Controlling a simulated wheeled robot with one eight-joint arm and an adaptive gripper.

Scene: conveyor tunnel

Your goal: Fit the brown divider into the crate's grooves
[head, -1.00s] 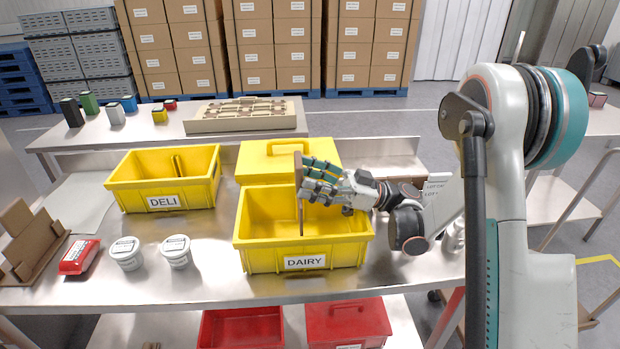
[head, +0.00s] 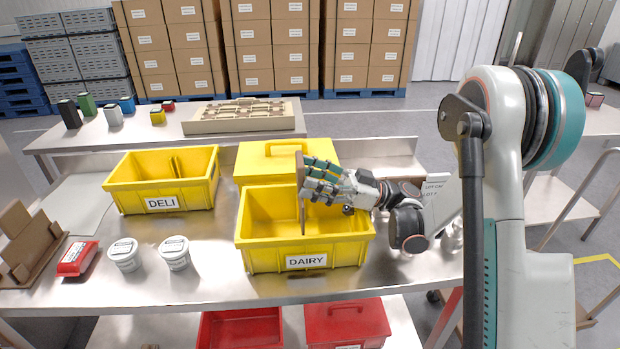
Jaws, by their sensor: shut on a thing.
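The yellow DAIRY crate (head: 262,256) stands on the steel table in the middle of the head view. My gripper (head: 305,186) is over the crate, shut on the brown divider (head: 301,213). The divider is seen nearly edge-on as a thin upright strip. Its upper end rises above the crate rim and its lower part is inside the crate. My fingers hide part of it. I cannot tell whether its edges sit in the grooves or how close its bottom is to the floor.
The yellow DELI crate (head: 128,197) stands to the left, with a brown divider (head: 175,165) inside. A yellow lidded box (head: 262,161) is right behind the DAIRY crate. Two white tubs (head: 175,253) and a red pack (head: 77,259) lie left of it. A brown rack (head: 35,250) is at far left.

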